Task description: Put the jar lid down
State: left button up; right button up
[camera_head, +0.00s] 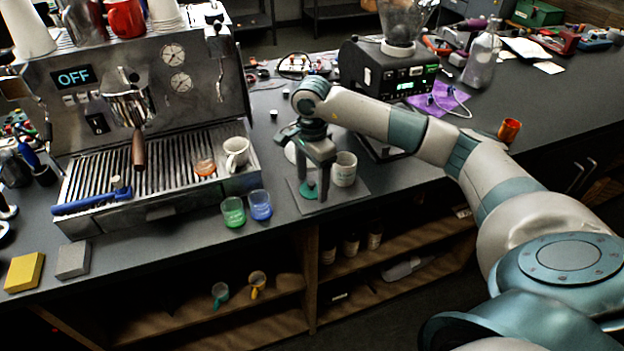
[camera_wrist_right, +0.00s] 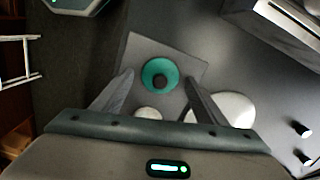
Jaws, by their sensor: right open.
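In the head view the lid (camera_head: 309,190) shows low between the fingers, on the mat (camera_head: 352,196). My right gripper (camera_head: 314,178) points down over the lid, fingers apart on either side. In the right wrist view the open fingers (camera_wrist_right: 158,80) do not touch the lid. A white jar (camera_head: 343,169) stands upright just right of the gripper. My left gripper is out of view.
An espresso machine (camera_head: 180,85) with a drip tray stands left. A green cup (camera_head: 233,212) and a blue cup (camera_head: 261,205) stand near the counter's front edge. A black grinder (camera_head: 385,75) stands behind my right arm. An orange cup (camera_head: 509,130) stands farther right.

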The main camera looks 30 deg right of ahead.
aim_at(312, 182)
jog(key=shift+r+b, duration=0.3)
jog(key=shift+r, duration=0.1)
pick_arm(q)
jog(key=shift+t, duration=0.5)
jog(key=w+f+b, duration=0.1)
jog(key=b, duration=0.1)
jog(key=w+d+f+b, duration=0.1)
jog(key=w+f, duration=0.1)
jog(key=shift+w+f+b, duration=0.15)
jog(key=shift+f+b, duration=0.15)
jog(key=shift+b, duration=0.05)
pick_arm(e)
notch_tip(312, 182, up, 11)
jog(key=shift+r, duration=0.15)
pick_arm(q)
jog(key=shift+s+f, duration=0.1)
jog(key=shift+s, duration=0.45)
